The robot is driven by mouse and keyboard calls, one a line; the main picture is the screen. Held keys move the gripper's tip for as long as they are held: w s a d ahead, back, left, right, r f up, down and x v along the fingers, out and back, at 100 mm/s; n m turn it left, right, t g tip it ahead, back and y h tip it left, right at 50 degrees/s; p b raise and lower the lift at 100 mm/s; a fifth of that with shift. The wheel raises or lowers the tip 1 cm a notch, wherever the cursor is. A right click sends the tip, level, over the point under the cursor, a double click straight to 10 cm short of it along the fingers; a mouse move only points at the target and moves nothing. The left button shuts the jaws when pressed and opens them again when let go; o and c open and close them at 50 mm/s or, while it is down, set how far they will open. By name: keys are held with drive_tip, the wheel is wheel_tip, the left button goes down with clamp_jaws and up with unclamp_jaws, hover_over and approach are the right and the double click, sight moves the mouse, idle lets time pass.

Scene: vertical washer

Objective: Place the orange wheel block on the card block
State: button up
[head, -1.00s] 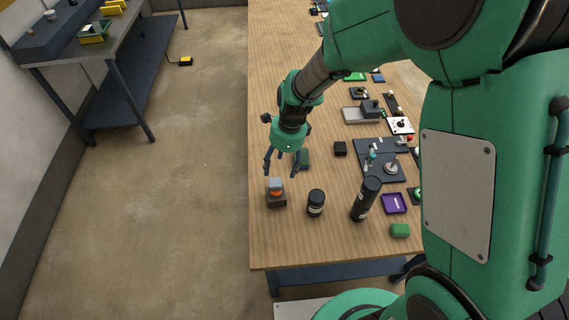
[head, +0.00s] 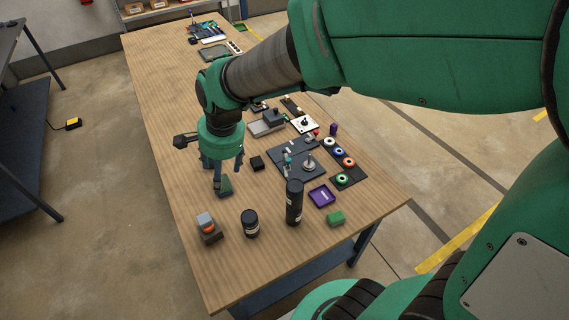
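A small block with a grey top, an orange round part and a dark base (head: 208,229) sits near the table's left front edge; it looks like the orange wheel block. A dark green block (head: 226,187) stands behind it, under my gripper; I cannot tell for sure whether it is the card block. My gripper (head: 220,179) points down over the dark green block, fingers apart, with nothing visibly held. One finger partly overlaps the block in the picture; contact cannot be told.
A short black cylinder (head: 250,224) and a tall black cylinder (head: 294,203) stand to the right. A purple tray (head: 322,196), a bright green block (head: 336,218) and a strip of coloured rings (head: 349,162) lie farther right. A small black cube (head: 257,163) is near my gripper.

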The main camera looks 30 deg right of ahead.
drive_tip(key=s+d+r+n+t, duration=0.1)
drive_tip(key=s+d+r+n, duration=0.4)
drive_tip(key=s, duration=0.4)
drive_tip(key=s+d+r+n+t+h, duration=0.1)
drive_tip(key=s+d+r+n+t, duration=0.1)
drive_tip(key=s+d+r+n, duration=0.3)
drive_tip(key=s+r+n, duration=0.1)
drive_tip(key=s+r, duration=0.2)
drive_tip(key=shift+s+r+n, duration=0.25)
drive_tip(key=shift+s+n, duration=0.1)
drive_tip(key=shift+n, duration=0.05)
wheel_tip(320, 180, down, 8)
drive_tip(key=b, duration=0.7)
drive_tip(key=shift+r+b, duration=0.25)
drive_tip(key=shift+b, duration=0.05)
